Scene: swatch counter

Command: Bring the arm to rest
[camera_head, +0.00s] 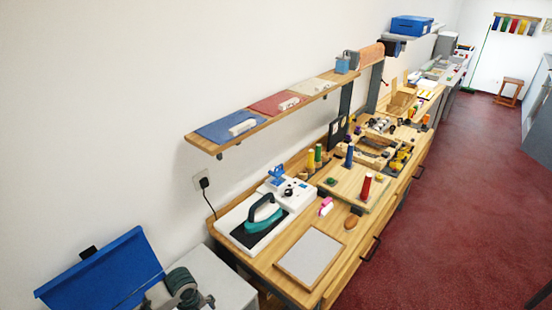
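I see no gripper that I can make out in the head view, so I cannot tell how either arm is posed or whether it holds anything. The wooden workbench (262,262) runs along the wall, away from me. On its near end lie a pale flat panel (310,257) and a teal-handled iron (262,212) on a dark pad. A red cylinder (366,187), a blue cylinder (349,156) and green and yellow ones stand further back. A pink-and-white small item (326,206) and a brown oval item (352,221) lie near the front edge.
A wall shelf (205,143) with blue, red and cream swatches overhangs the bench. A blue lid (105,272) and a dark cylindrical device (182,284) are at lower left. The red floor (450,220) on the right is mostly clear; a stool (510,88) stands far back.

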